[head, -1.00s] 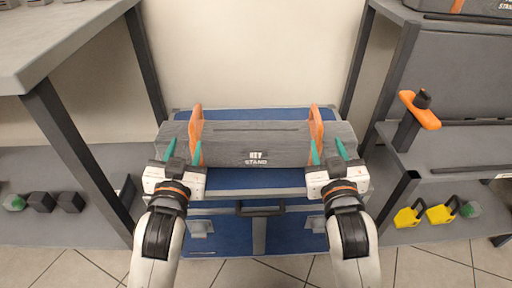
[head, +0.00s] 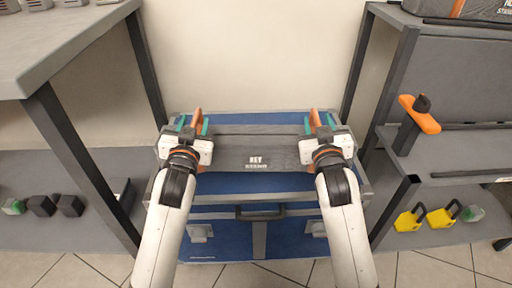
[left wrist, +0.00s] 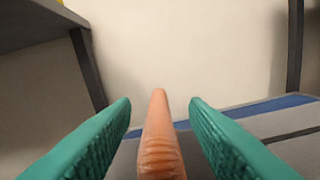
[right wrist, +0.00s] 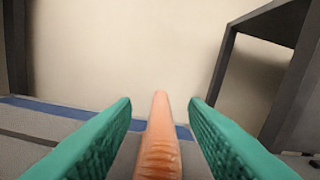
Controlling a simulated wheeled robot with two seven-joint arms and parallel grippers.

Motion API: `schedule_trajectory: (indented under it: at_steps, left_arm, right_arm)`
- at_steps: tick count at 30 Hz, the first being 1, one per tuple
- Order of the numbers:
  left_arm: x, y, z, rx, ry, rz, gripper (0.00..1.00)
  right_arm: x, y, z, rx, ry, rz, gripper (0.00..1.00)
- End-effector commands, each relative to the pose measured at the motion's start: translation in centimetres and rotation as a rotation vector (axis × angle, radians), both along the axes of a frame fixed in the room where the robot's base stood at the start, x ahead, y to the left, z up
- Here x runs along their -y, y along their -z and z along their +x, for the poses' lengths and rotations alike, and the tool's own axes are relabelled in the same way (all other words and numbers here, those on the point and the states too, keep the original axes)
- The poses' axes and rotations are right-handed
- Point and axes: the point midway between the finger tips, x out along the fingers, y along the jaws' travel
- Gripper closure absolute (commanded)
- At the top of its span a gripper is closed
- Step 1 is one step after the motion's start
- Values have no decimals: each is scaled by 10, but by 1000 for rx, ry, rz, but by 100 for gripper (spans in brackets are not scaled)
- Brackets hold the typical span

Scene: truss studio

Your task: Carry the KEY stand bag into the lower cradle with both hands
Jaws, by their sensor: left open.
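The grey KEY stand bag (head: 256,150) lies on a blue-topped case (head: 255,184), with an orange handle near each end. My left gripper (head: 192,125) is open at the left handle (head: 198,119). In the left wrist view its green fingers stand on both sides of the orange handle (left wrist: 160,140), with gaps showing. My right gripper (head: 322,124) is likewise at the right handle (head: 314,117). In the right wrist view its fingers stand apart on both sides of the handle (right wrist: 160,140). The grippers hide the bag's ends. I cannot tell which surface is the lower cradle.
A right-hand rack holds an orange-handled part (head: 420,114), and yellow pieces (head: 410,219) lie on its lower shelf. Another bag (head: 470,8) is at the top right. A left-hand rack post (head: 80,150) stands beside my left arm. Dark weights (head: 55,205) lie at lower left.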

Motion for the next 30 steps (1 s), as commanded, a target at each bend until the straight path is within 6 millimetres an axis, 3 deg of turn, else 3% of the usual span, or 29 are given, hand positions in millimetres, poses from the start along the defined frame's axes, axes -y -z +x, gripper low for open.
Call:
schedule_trajectory:
  at_steps: [6,15,23,30]
  left_arm:
    - [0,0,16,0,0,0,59]
    - [0,0,17,0,0,0,59]
    - [0,0,17,0,0,0,100]
    - [0,0,17,-1,-1,1,100]
  right_arm:
    - [0,0,16,1,0,0,60]
    - [0,0,17,0,0,0,60]
    - [0,0,17,0,0,0,100]
    - [1,0,17,0,1,0,100]
